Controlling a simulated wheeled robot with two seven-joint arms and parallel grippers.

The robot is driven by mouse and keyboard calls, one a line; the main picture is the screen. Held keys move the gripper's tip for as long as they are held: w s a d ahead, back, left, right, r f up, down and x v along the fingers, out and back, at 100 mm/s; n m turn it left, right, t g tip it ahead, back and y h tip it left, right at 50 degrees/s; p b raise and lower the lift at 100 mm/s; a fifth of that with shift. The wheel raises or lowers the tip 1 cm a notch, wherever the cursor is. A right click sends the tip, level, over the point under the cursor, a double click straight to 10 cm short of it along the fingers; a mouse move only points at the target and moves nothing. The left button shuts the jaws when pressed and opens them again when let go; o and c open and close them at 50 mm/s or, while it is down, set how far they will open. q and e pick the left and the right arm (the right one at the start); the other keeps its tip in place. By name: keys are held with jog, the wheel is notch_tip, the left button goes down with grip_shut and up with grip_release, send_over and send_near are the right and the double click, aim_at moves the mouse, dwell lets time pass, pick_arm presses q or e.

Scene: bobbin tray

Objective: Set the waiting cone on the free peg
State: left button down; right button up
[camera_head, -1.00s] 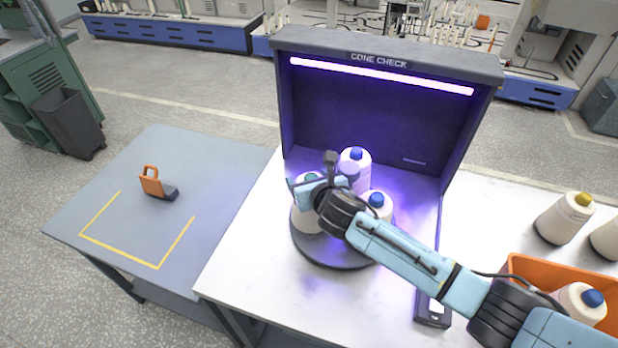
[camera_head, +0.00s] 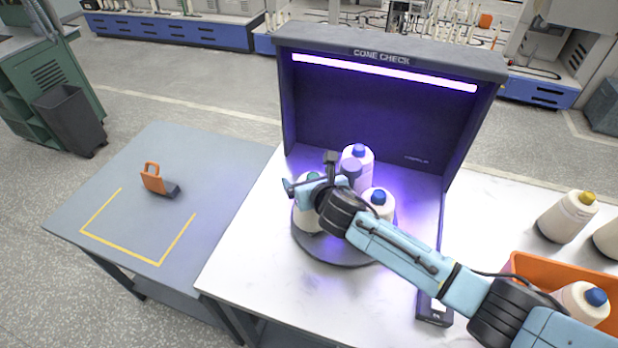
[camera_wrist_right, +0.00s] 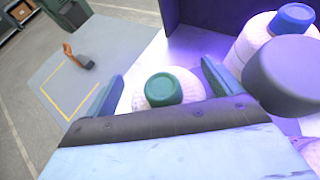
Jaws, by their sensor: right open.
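My right gripper (camera_head: 308,187) is open at the left cone on the round dark turntable (camera_head: 335,252). In the right wrist view its two fingers (camera_wrist_right: 160,92) stand on either side of this cone's green cap (camera_wrist_right: 163,89). The green-capped cone (camera_head: 306,218) stands upright, partly hidden by the gripper. Two blue-capped cones stand on the turntable, one at the back (camera_head: 366,159) and one at the right (camera_head: 381,212). Another blue-capped cone (camera_head: 580,303) leans in the orange bin at the right. I cannot make out a bare peg. My left gripper is not in view.
The dark CONE CHECK hood (camera_head: 380,110) encloses the turntable's back and sides. A grey knob (camera_head: 350,171) rises beside my gripper. The orange bin (camera_head: 530,268) and a yellow-capped cone (camera_head: 566,217) are right. An orange-handled tool (camera_head: 158,180) lies on the left table.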

jog(key=shift+d+f, duration=0.1)
jog(key=shift+d, duration=0.2)
jog(key=shift+s+d+r, duration=0.2)
jog(key=shift+s+r, duration=0.05)
jog(key=shift+s, duration=0.05)
jog(key=p+v, duration=0.1)
jog(key=v, duration=1.1)
jog(key=shift+s+a, duration=0.25)
jog(key=shift+s, duration=0.05)
jog(key=shift+r, duration=0.15)
